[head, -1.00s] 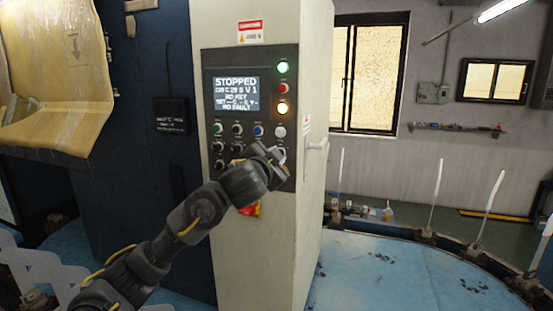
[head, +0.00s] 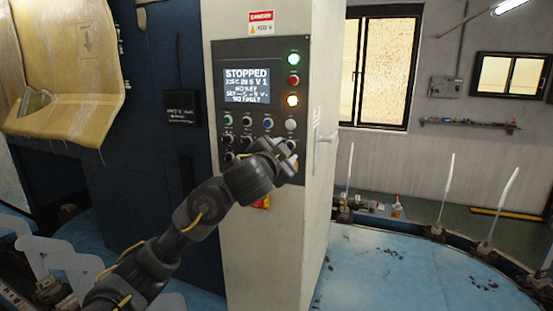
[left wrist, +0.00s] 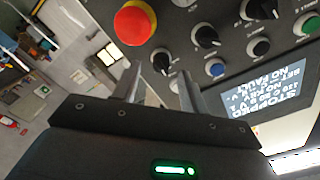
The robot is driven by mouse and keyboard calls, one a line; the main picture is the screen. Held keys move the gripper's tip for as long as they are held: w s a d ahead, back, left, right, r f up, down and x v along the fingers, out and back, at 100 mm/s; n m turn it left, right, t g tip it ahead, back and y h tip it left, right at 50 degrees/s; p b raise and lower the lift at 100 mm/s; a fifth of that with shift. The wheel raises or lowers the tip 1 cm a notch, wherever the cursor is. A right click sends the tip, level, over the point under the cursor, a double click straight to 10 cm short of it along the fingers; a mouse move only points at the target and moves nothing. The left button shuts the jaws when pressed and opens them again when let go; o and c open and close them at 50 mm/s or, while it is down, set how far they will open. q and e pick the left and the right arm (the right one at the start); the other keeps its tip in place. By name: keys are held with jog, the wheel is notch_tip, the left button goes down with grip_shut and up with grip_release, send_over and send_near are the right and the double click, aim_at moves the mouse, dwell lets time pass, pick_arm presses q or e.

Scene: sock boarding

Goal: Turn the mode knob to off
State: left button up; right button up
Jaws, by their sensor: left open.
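The grey control panel (head: 217,88) on the white cabinet carries a screen (head: 247,86) reading STOPPED. Black rotary knobs sit below the screen, including one at the left (head: 229,138); the arm hides part of the lower row. In the left wrist view the panel is turned nearly upside down, with black knobs (left wrist: 206,36) and (left wrist: 162,61) beyond the fingers. Their labels are too small to read, so I cannot tell which is the mode knob. My left gripper (head: 289,158) is open and empty at the panel's lower right; its fingers (left wrist: 157,78) appear apart from the knobs.
A red mushroom button (left wrist: 134,22) stands out close to the fingers in the left wrist view. A blue button (left wrist: 216,68) lies near the knobs. A blue round table (head: 385,262) spreads at the right.

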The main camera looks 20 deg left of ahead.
pick_arm(q)
jog(key=s+p, duration=0.3)
jog(key=s, duration=0.5)
jog(key=shift+s+a, duration=0.3)
jog(key=shift+s, duration=0.1)
